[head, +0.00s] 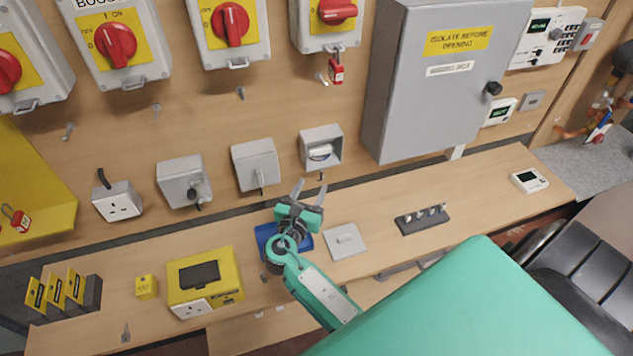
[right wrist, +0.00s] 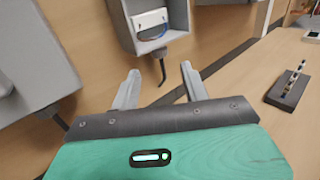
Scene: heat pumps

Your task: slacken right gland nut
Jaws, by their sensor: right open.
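A row of small grey boxes hangs on the wooden wall. The rightmost, an open-fronted box (head: 321,147), has a white fitting inside; in the right wrist view it is the open box (right wrist: 180,17). A short dark cable (right wrist: 161,70) hangs from its underside. My left gripper is not in view.
A grey box with a cable (head: 255,163) stands left of the open box. A large grey cabinet (head: 428,90) juts out at right.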

